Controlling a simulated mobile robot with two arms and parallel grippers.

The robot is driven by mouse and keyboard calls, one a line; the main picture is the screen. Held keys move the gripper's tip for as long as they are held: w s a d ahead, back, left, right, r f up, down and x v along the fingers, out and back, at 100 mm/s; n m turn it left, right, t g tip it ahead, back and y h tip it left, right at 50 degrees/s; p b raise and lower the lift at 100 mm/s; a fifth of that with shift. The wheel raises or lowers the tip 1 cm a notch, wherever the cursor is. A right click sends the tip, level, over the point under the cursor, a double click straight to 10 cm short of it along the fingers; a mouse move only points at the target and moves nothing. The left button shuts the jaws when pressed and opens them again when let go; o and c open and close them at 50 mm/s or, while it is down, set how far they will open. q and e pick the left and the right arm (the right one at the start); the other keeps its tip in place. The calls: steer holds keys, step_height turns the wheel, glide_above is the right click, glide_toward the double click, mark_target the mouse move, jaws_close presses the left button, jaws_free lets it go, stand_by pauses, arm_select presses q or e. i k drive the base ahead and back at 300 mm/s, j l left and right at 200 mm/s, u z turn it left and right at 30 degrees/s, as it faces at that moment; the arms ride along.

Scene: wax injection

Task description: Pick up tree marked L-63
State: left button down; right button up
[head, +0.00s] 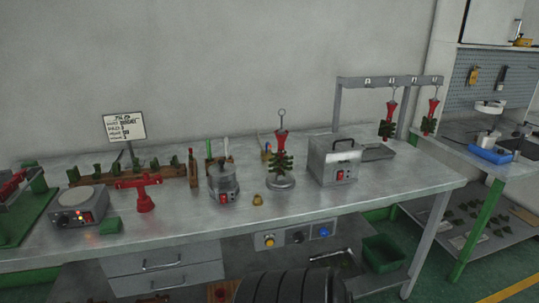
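One wax tree (281,160), with a red upper part and dark green branches, stands upright on a round grey base (282,183) on the bench. A metal ring sticks up above it. Two more trees, also red above and green below, hang from a grey rack at the right: one nearer (387,127) and one farther right (429,124). Small pale labels sit along the rack's top bar. They are too small to read, so I cannot tell which tree is L-63. Neither of my grippers is in view.
The metal bench (320,205) holds a hot plate (78,207), a red stand (145,200), a small pot (223,183) and a grey box machine (334,161). The grey rack (342,100) stands at the back right. A green bin (384,253) is below. The bench's front edge is mostly clear.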

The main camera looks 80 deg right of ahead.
mark_target(281, 156)
steer(key=j+z, duration=0.1)
steer(key=z, duration=2.55)
